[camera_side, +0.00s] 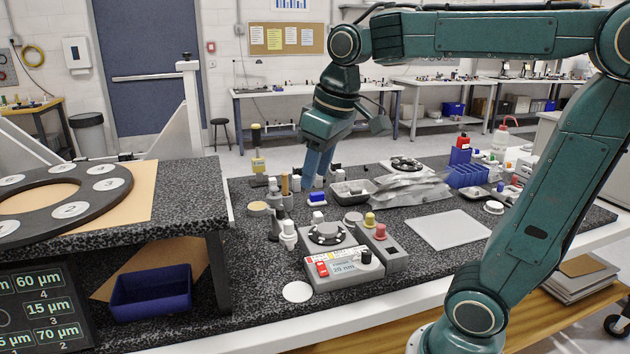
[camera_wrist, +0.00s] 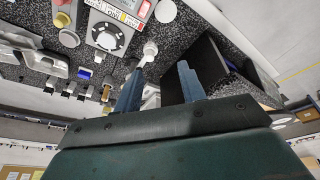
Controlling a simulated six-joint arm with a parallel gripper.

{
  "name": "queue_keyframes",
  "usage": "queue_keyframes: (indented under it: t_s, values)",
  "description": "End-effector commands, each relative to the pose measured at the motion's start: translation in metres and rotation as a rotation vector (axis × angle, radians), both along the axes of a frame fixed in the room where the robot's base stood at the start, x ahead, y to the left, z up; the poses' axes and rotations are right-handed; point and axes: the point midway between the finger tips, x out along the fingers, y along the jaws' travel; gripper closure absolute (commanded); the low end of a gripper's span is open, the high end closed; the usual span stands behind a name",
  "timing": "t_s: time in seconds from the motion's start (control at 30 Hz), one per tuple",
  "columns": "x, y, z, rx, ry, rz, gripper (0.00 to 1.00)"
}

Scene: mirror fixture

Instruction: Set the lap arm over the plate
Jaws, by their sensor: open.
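A small grey machine (camera_side: 345,265) with a red switch and a display reading 20 nm stands mid-bench; it also shows at the top of the wrist view (camera_wrist: 128,12). A dark round plate (camera_side: 327,233) with light spots is on top of it, also seen in the wrist view (camera_wrist: 107,38). A white-knobbed piece (camera_side: 289,232) stands at its left side, also seen in the wrist view (camera_wrist: 150,48); I cannot tell whether it is the lap arm. My gripper (camera_side: 315,180) points down behind the machine, its blue fingers (camera_wrist: 158,82) apart with nothing held between them.
Small bottles and posts crowd around my fingers. A grey tray (camera_side: 353,193) and silvery bags (camera_side: 412,190) lie to the right. A raised speckled shelf (camera_side: 190,205) with a numbered ring (camera_side: 110,197) stands left, a blue bin (camera_side: 150,293) below it. A pale flat sheet (camera_side: 448,230) lies right of the machine.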

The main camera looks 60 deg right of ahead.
Motion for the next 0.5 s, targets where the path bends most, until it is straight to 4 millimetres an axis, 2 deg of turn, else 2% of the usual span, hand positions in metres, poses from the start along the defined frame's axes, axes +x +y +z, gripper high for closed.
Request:
queue_keyframes:
  t_s: [0.03,0.27,0.5]
  values:
    - [0.012,-0.006,0.002,0.0,0.022,-0.003,0.6]
    - [0.056,-0.029,0.007,0.003,0.104,-0.004,0.6]
    - [0.1,-0.058,0.002,0.014,0.189,-0.004,0.6]
